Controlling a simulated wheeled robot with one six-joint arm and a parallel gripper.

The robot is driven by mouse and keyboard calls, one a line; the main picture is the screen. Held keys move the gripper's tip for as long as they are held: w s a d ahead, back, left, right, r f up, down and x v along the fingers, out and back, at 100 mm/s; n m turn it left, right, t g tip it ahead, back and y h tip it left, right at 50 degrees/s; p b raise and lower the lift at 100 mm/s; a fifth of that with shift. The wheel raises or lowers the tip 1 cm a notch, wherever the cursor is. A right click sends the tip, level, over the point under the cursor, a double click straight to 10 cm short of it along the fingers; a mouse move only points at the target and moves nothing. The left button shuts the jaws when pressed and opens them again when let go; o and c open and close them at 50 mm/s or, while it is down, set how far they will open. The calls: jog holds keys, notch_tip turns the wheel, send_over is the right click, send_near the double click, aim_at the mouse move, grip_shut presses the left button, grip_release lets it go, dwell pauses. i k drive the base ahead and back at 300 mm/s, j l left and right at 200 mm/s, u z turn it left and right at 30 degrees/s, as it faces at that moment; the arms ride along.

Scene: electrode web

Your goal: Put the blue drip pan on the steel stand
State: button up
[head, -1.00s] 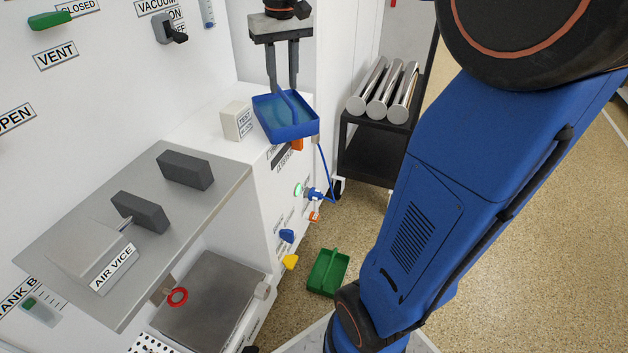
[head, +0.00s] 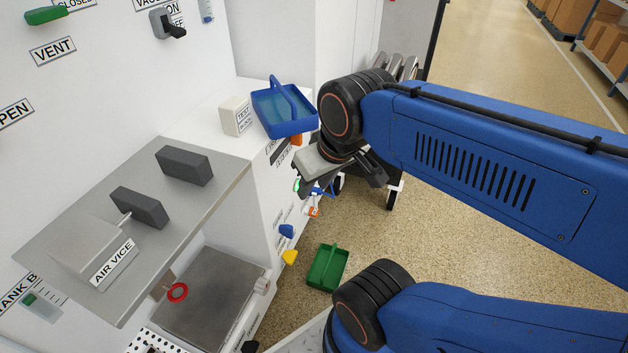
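The blue drip pan (head: 272,118) has an upright handle across its middle. It rests on the white ledge (head: 222,92) behind the steel table, at its right end. My gripper (head: 345,182) is empty, apart from the pan, to its lower right. Its two fingers are spread. Which surface is the steel stand is unclear; a flat steel plate (head: 205,308) lies low at the front, with nothing on it.
A steel table (head: 215,195) holds the air vice with dark jaws (head: 140,207). A white test block (head: 236,116) stands left of the pan. A green tray (head: 327,267) is on the floor. Knobs (head: 287,232) line the white front. A dark cart with steel cylinders stands behind my arm.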

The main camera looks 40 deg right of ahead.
aim_at(225, 300)
jog(key=z, duration=1.05)
jog(key=k+j+z, duration=0.15)
jog(key=z, duration=0.2)
jog(key=k+j+z, duration=0.15)
jog(key=z, duration=0.2)
jog(key=k+j+z, duration=0.2)
jog(key=z, duration=0.15)
